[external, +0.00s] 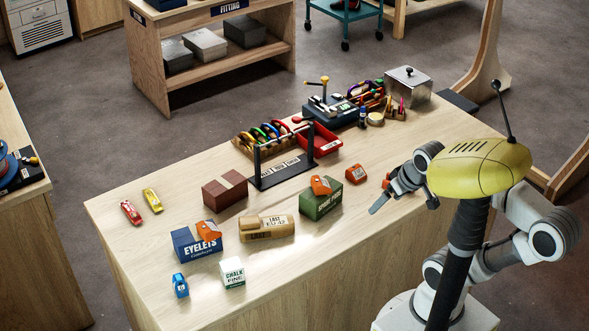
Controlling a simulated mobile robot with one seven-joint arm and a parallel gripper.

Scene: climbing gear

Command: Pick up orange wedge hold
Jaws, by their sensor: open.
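Three small orange pieces show, and I cannot tell for sure which is the wedge hold. One orange piece (356,174) sits on the bench right of the green box (321,203). A second orange piece (320,185) rests on top of that green box. A third orange piece (208,230) rests on the blue eyelets box (196,246). My gripper (380,195) is open and empty above the bench's right side, just right of the first orange piece and apart from it. Its fingers point left.
A black stand (283,172), a red bin (319,142) and a grey metal box (406,87) stand farther back. The bench (130,205) is clear at the front right.

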